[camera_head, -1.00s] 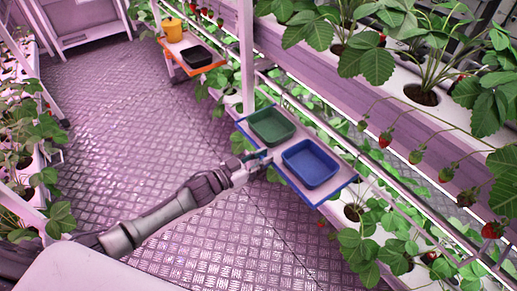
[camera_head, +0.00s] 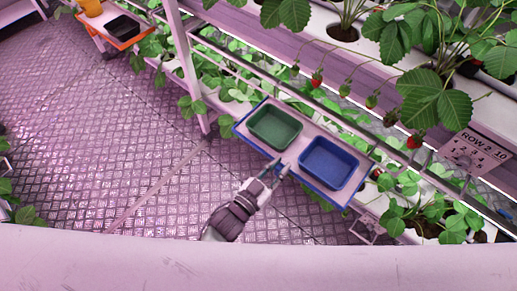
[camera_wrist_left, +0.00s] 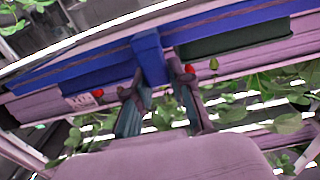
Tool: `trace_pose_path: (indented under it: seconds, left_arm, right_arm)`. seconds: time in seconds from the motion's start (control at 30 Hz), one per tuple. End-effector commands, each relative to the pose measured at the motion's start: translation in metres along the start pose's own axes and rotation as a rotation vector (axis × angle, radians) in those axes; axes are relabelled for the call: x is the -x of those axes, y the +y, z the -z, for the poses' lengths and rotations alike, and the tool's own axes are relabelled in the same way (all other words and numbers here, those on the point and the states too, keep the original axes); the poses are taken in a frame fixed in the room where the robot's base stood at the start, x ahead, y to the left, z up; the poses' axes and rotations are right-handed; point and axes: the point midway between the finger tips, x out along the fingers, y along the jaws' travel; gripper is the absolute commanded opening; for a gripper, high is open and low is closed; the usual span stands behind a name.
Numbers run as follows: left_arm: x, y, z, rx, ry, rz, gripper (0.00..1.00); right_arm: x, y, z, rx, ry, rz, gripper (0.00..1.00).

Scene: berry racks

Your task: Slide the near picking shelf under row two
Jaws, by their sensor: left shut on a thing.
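The near picking shelf (camera_head: 297,150) is a pale board with a blue edge, hanging low along the plant rack. A green tray (camera_head: 274,127) and a blue tray (camera_head: 329,163) stand on it. My left gripper (camera_head: 276,171) is at the middle of its aisle-side edge. In the left wrist view, the gripper (camera_wrist_left: 158,78) is shut on a blue handle (camera_wrist_left: 150,56) of the shelf, between its two fingers. A row sign reading "ROW 2.10" (camera_head: 477,152) is on the rack to the right of the shelf. My right gripper is not in view.
A pale rack post (camera_head: 186,70) stands left of the near shelf. Strawberry plants and hanging berries (camera_head: 316,80) are above it. The aisle floor (camera_head: 90,130) is clear.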

Motion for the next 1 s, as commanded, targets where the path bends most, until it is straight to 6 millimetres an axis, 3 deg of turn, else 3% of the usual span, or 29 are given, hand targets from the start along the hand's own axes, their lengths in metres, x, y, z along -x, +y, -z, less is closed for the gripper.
trace_pose_path:
  seconds: [0.1,0.33,0.9,0.93,1.0]
  left_arm:
    - [0.0,0.025,0.001,0.007,0.001,-0.001,0.0]
    - [0.0,0.053,0.0,0.004,0.0,-0.002,0.0]
    - [0.0,0.063,-0.001,0.0,-0.001,-0.002,0.0]
    - [0.0,0.063,-0.001,0.0,-0.001,-0.002,0.26]
    - [0.0,0.062,-0.001,0.0,-0.001,-0.002,0.38]
  right_arm:
    - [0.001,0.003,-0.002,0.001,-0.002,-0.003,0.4]
    - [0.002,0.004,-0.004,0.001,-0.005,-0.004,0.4]
    - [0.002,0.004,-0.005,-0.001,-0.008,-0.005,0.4]
    - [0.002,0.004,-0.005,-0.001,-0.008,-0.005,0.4]
    - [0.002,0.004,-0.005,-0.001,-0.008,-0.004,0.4]
